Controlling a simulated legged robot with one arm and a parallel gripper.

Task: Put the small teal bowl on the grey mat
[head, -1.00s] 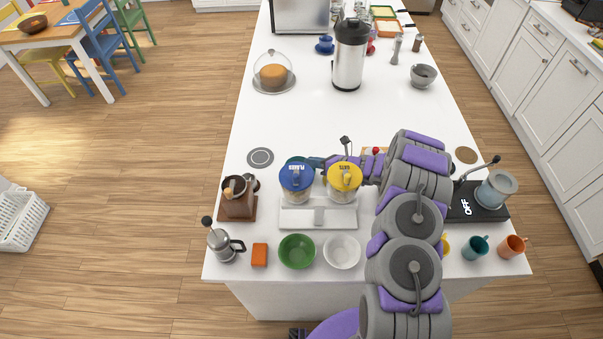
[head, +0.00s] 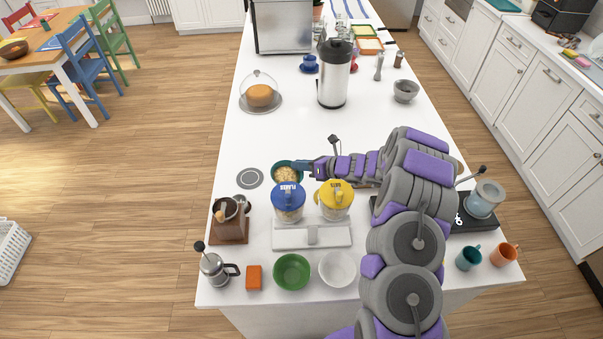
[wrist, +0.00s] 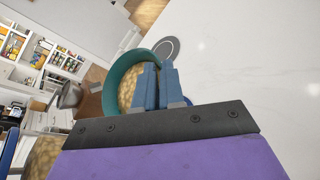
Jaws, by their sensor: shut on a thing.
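The small teal bowl (head: 275,169) holds pale flakes or grains. My gripper (head: 298,166) is shut on its right rim, behind the blue-lidded jar. In the wrist view the teal bowl (wrist: 118,72) sits at the blue fingers (wrist: 158,80), with its rim between them. The round grey mat (head: 250,178) lies on the white counter just left of the bowl. The mat also shows in the wrist view (wrist: 166,47), beyond the fingertips. I cannot tell how high the bowl is above the counter.
A blue-lidded jar (head: 288,203) and a yellow-lidded jar (head: 336,201) stand just in front of my gripper. A wooden grinder (head: 230,222) stands front left of the mat. A cake under a glass dome (head: 260,93) is farther back. The counter between dome and mat is clear.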

